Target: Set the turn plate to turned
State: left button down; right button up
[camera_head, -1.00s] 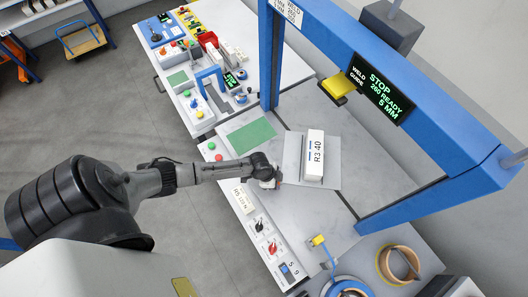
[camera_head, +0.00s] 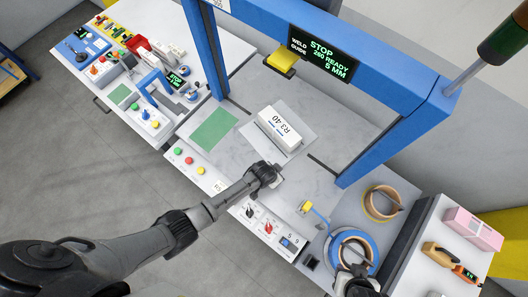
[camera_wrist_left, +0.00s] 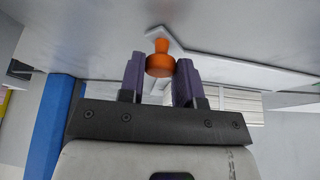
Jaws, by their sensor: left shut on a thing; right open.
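The turn plate (camera_head: 284,152) is a grey square plate on the bench, carrying a white block (camera_head: 279,127) marked R3 40. My left gripper (camera_head: 272,178) is at the plate's near corner. In the left wrist view, its dark fingers (camera_wrist_left: 160,82) are shut on an orange knob (camera_wrist_left: 160,60), with a pale plate edge just beyond. The knob is mostly hidden by the gripper in the head view. My right gripper (camera_head: 358,275) is open at the bottom edge of the head view, with nothing seen in it.
A blue gantry (camera_head: 390,137) spans the bench, with a display (camera_head: 322,55) reading STOP and a yellow block (camera_head: 281,61). A green pad (camera_head: 214,130) lies left of the plate. Front switches (camera_head: 268,228), a yellow plug (camera_head: 306,207) and cable coils (camera_head: 352,248) lie near the right.

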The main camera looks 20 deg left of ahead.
pick_arm(q)
jog(key=shift+w+d+n, duration=0.2)
jog(key=shift+d+n, duration=0.15)
jog(key=shift+d, duration=0.25)
jog(key=shift+w+d+n, duration=0.2)
jog(key=shift+d+n, duration=0.15)
jog(key=shift+d, duration=0.25)
jog(key=shift+w+d+n+y, duration=0.45)
jog(key=shift+d+n+y, duration=0.05)
jog(key=shift+d, duration=0.3)
jog(key=shift+f, duration=0.1)
jog(key=c, duration=0.9)
grip_release()
jog(key=shift+w+d, duration=0.1)
jog(key=shift+d, duration=0.05)
jog(key=shift+o, duration=0.4)
